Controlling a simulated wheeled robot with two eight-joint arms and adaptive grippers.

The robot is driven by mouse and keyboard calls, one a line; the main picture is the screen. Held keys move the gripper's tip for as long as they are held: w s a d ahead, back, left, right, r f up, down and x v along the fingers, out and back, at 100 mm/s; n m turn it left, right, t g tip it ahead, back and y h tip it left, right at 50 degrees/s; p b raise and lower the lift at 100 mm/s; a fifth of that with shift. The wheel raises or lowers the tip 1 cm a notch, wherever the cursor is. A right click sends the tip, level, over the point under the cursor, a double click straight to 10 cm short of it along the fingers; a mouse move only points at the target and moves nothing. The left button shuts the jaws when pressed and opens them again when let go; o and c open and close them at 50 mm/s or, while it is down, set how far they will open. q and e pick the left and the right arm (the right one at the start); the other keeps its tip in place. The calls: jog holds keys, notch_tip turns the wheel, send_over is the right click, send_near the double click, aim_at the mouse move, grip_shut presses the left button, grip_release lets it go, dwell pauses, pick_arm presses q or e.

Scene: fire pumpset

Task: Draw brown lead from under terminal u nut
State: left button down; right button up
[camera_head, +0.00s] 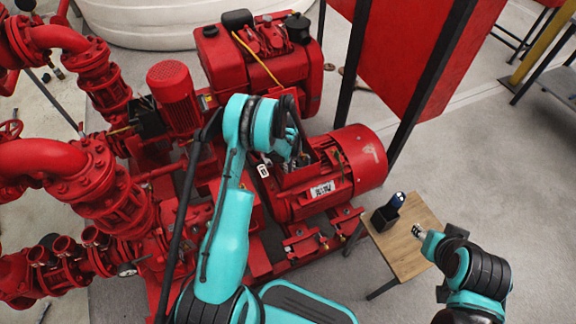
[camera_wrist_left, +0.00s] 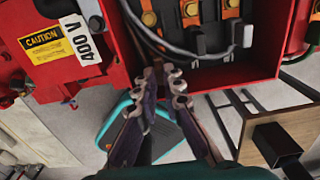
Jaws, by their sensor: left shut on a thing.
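The red motor's open terminal box (camera_wrist_left: 285,55) fills the top right of the left wrist view. Inside, orange terminals with metal nuts (camera_wrist_left: 148,18) stand in a row, and a grey lead (camera_wrist_left: 195,54) curves below them to a pale end. My left gripper (camera_wrist_left: 162,72) is at the box's lower left edge, its fingertips close together on a thin dark brown lead (camera_wrist_left: 154,50), whose far end is hard to make out. In the head view the left gripper (camera_head: 292,158) is over the motor (camera_head: 345,165).
A small wooden table (camera_head: 408,262) carries a black holder (camera_head: 384,218) with a dark blue item. Red pipes and valves (camera_head: 75,170) crowd the left. A yellow caution label (camera_wrist_left: 52,45) and a white 400 V label (camera_wrist_left: 80,38) sit beside the box.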

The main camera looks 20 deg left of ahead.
pick_arm(q)
notch_tip(320, 180, up, 10)
jog(key=p, duration=0.5)
dwell(0.7)
